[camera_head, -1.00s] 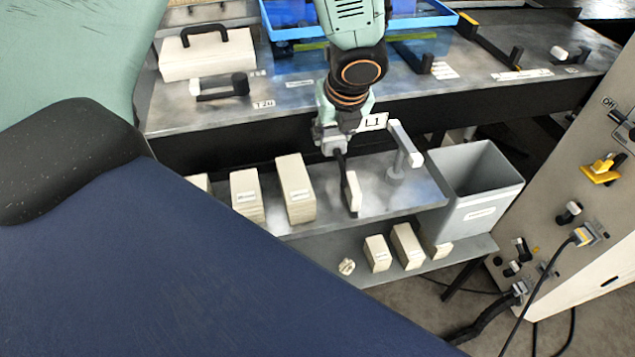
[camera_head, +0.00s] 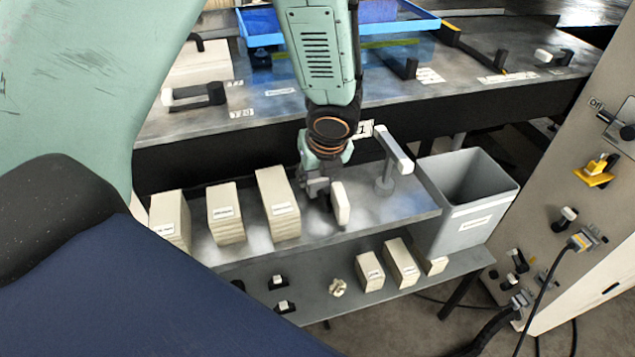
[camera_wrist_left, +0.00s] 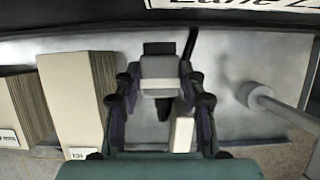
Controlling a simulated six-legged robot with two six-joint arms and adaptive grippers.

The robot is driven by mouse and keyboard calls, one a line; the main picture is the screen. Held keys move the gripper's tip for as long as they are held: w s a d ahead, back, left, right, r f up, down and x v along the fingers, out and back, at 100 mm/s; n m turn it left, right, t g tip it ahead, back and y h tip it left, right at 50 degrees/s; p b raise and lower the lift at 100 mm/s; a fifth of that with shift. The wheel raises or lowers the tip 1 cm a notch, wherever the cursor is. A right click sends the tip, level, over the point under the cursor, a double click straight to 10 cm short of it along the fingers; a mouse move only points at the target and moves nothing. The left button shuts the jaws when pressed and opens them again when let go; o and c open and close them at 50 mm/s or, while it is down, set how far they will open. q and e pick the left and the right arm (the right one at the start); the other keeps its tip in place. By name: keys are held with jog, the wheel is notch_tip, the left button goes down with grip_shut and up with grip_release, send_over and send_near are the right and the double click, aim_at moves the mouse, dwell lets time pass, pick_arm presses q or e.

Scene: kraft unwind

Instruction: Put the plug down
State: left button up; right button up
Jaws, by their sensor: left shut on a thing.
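My left gripper (camera_head: 318,188) is over the upper metal shelf, beside a thin cream block (camera_head: 341,203) that stands there. In the left wrist view the gripper (camera_wrist_left: 161,95) is shut on a grey piece with a white band and a dark end, which I take to be the plug (camera_wrist_left: 160,68). The cream block (camera_wrist_left: 183,134) shows just right of it. In the head view the plug is mostly hidden by the gripper; whether it touches the shelf I cannot tell. My right gripper is not in view.
Cream card stacks (camera_head: 278,208) stand left of the gripper on the upper shelf (camera_head: 335,228). A grey post (camera_head: 393,150) and a grey bin (camera_head: 470,215) are to the right. The lower shelf (camera_head: 320,310) holds small blocks. A cabinet (camera_head: 570,215) with switches and cables stands far right.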

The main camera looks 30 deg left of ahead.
pick_arm(q)
jog(key=shift+d+f, duration=0.1)
jog(key=shift+f, duration=0.35)
jog(key=shift+w+a+f, duration=0.15)
jog(key=shift+w+a, duration=0.05)
jog(key=o, duration=1.2)
jog(key=shift+s+d, duration=0.2)
jog(key=shift+w+a, duration=0.1)
jog(key=shift+a, duration=0.05)
